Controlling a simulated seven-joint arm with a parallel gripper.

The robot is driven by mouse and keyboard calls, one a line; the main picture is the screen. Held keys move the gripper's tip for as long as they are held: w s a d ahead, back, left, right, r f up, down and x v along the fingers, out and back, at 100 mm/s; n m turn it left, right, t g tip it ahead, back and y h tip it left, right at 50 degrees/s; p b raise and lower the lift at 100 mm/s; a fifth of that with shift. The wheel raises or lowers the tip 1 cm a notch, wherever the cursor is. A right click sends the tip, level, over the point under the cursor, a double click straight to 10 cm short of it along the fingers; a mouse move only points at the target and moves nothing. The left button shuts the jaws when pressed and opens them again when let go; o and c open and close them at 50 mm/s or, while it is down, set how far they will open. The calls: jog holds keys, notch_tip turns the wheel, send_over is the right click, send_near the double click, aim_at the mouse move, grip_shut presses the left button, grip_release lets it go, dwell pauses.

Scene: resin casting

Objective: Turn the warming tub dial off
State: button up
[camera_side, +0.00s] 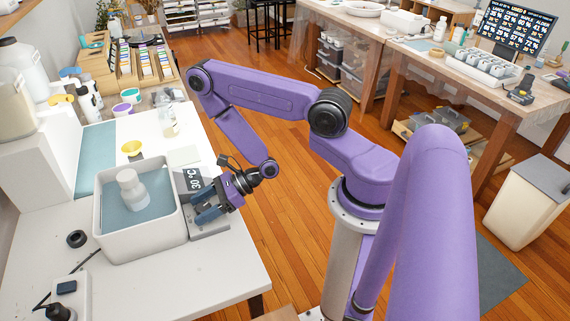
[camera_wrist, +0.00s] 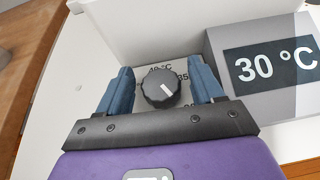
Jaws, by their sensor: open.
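The warming tub (camera_side: 158,246) is a white rectangular basin of water on the white table in the side view. A white bottle (camera_side: 131,188) stands in the water. The tub's grey control unit on its right side has a display (camera_side: 194,180) reading 30 °C, also large in the wrist view (camera_wrist: 270,63). In the side view my gripper (camera_side: 205,207) hides the dial.
The table front is mostly clear.

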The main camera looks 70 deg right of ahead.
jog(key=n+g+y, duration=0.2)
jog(key=n+g, duration=0.1)
jog(key=shift+w, duration=0.1)
jog(key=shift+d+n+y, duration=0.15)
jog(key=shift+n+y, duration=0.15)
jog(key=r+v, duration=0.1)
jog(key=v, duration=1.6)
jog(key=s+a+r+n+g+h, duration=0.4)
jog(key=s+a+r+n+h, duration=0.2)
jog(key=n, duration=1.1)
jog(key=s+a+r+n+g+h, duration=0.4)
jog(key=s+a+r+n+h, duration=0.2)
jog(key=n, duration=1.1)
jog(key=shift+s+a+r+g, duration=0.4)
jog(key=shift+s+a+r, duration=0.25)
jog(key=shift+s, duration=0.65)
jog(key=shift+w, duration=0.1)
